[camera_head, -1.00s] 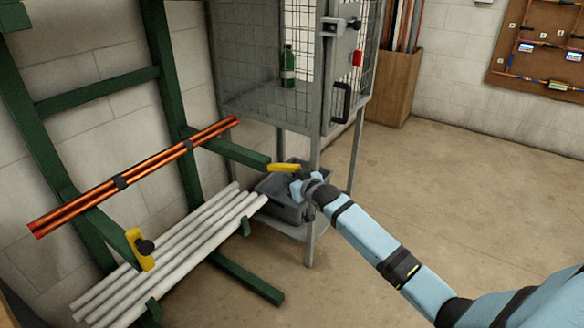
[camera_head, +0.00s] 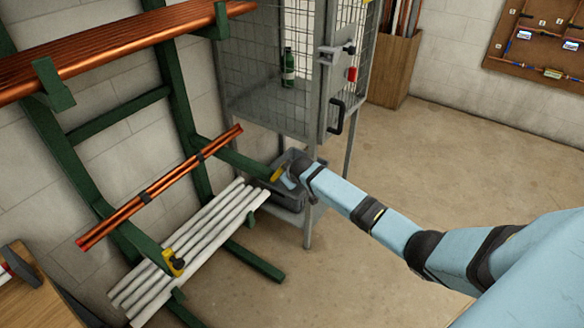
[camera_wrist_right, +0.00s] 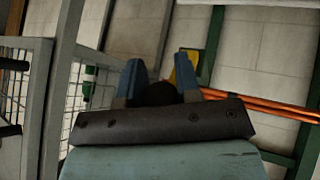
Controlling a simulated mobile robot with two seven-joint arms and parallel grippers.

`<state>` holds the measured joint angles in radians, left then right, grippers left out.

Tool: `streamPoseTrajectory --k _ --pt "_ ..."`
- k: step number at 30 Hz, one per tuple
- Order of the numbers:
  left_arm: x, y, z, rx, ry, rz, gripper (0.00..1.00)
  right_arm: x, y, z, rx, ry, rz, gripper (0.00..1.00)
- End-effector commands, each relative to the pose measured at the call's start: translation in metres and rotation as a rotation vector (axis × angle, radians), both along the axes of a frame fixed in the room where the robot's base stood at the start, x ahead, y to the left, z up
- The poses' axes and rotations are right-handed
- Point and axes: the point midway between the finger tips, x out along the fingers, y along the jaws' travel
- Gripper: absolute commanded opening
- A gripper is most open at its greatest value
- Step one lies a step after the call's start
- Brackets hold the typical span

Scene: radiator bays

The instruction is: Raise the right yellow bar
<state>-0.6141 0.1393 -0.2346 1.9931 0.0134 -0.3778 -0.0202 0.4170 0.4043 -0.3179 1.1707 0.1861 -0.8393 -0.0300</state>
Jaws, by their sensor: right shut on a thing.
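The right yellow bar (camera_head: 277,174) sits at the tip of the right green rack arm and stands tilted in the head view. In the right wrist view the bar (camera_wrist_right: 184,68) shows just behind the right-hand blue finger. My right gripper (camera_head: 288,177) is at this bar. Its blue fingers (camera_wrist_right: 162,80) are shut on the bar's dark knob (camera_wrist_right: 158,94), which is partly hidden by the gripper body. The left yellow bar (camera_head: 169,261), with its black knob, stands up at the tip of the left rack arm. My left gripper is not in view.
Copper pipes (camera_head: 160,190) lie across the rack arms, with white pipes (camera_head: 190,245) below and more copper pipes (camera_head: 110,48) above. A mesh cabinet (camera_head: 328,110) stands just behind my right gripper, over a grey bin (camera_head: 292,196). The floor at right is clear.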

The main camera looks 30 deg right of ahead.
Motion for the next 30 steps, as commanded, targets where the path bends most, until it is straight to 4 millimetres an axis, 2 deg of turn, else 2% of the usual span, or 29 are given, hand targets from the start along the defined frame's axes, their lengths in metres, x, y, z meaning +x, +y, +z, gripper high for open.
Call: streamPoseTrajectory --k 1,3,9,18,30 --pt "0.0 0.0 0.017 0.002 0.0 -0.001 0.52 0.003 0.001 0.014 -0.017 0.042 -0.002 0.0" --pt "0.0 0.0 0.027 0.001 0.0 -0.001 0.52 0.006 0.002 0.016 -0.041 0.103 -0.002 0.0" --pt "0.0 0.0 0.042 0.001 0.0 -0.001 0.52 0.014 0.005 0.022 -0.106 0.256 -0.002 0.0" --pt "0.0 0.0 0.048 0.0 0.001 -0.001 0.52 0.023 0.009 0.026 -0.175 0.422 -0.001 0.0" --pt "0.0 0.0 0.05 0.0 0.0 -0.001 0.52 0.027 0.01 0.028 -0.205 0.494 -0.001 0.0"
